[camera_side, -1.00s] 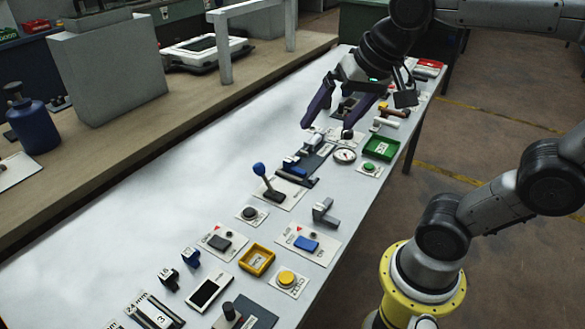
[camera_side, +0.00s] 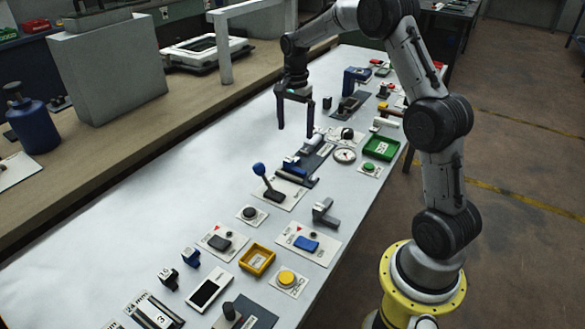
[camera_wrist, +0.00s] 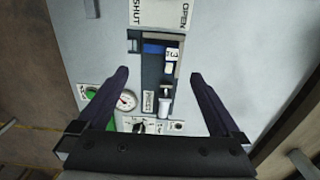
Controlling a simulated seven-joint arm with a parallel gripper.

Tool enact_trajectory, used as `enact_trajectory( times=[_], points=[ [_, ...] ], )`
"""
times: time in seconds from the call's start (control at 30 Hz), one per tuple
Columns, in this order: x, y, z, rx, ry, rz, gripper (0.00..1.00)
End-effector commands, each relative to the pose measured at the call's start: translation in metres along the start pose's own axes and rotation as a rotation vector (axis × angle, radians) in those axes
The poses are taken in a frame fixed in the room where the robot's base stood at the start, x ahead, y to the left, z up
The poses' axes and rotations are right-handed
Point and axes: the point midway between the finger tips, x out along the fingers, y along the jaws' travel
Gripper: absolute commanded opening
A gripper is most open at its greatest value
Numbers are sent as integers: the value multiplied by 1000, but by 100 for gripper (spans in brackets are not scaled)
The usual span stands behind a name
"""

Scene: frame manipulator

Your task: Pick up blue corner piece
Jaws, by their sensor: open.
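Several small blue parts are in the side view, and I cannot tell for sure which is the corner piece. A small blue block with a label (camera_side: 191,257) stands on the white table at the lower left. A larger blue angled part (camera_side: 354,76) stands at the far end. My gripper (camera_side: 296,131) is open and empty, pointing down above the table, well apart from both. In the wrist view my gripper's open fingers (camera_wrist: 160,74) frame a dark slide fixture (camera_wrist: 150,80) with a blue block (camera_wrist: 155,48) on it.
A dial gauge (camera_side: 345,155) and green tray (camera_side: 381,147) lie right of the fixture. The blue-knobbed lever (camera_side: 259,170), grey bracket (camera_side: 325,212) and yellow tray (camera_side: 257,260) stand nearer the camera. The table's left strip (camera_side: 170,190) is clear.

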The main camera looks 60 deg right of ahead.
Motion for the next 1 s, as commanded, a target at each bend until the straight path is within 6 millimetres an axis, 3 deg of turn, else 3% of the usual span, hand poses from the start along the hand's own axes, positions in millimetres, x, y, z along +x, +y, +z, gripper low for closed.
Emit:
enact_trajectory(
  times=[0.4,0.67,1.0],
  points=[
    [68,1,-1,1,-1,2,100],
    [87,1,-1,0,0,0,100],
    [130,-1,-3,0,0,0,100]
  ],
)
